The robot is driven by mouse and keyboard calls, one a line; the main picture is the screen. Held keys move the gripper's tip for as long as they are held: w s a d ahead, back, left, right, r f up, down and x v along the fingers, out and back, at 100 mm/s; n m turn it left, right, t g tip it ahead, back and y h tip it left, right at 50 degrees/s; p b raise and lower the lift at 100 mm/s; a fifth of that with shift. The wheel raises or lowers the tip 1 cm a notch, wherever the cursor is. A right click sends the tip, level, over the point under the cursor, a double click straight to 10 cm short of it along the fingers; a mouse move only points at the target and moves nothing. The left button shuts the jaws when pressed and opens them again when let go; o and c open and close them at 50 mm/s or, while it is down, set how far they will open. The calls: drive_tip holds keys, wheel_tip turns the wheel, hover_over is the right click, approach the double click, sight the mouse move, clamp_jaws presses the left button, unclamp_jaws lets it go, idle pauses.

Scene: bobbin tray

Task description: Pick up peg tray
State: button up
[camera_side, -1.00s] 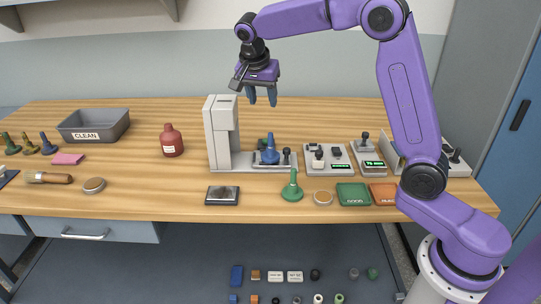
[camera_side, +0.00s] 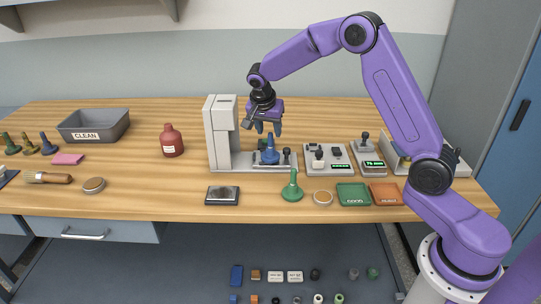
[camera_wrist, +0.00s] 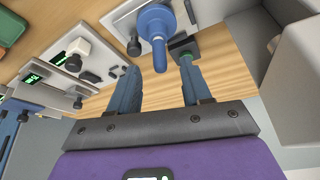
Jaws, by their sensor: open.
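A blue cone-shaped piece with an upright peg (camera_side: 270,155) sits on the base of a grey press-like stand. I take it as the likeliest peg tray, but no label shows. In the wrist view the blue peg (camera_wrist: 157,30) points toward the gap between my fingers. My gripper (camera_side: 268,128) is open and empty, just above the blue peg in the side view. In the wrist view its two blue-grey fingers (camera_wrist: 160,78) are spread, apart from the peg. A similar green piece (camera_side: 292,188) stands on the table in front.
The grey stand's column (camera_side: 222,130) rises close left of my gripper. A dark block with a green part (camera_wrist: 184,47) is near the right finger. Right of the stand are small devices (camera_side: 326,158).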

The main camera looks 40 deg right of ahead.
sight(270, 133)
drive_tip(key=x, duration=0.4)
drive_tip(key=shift+d, duration=0.1)
clamp_jaws()
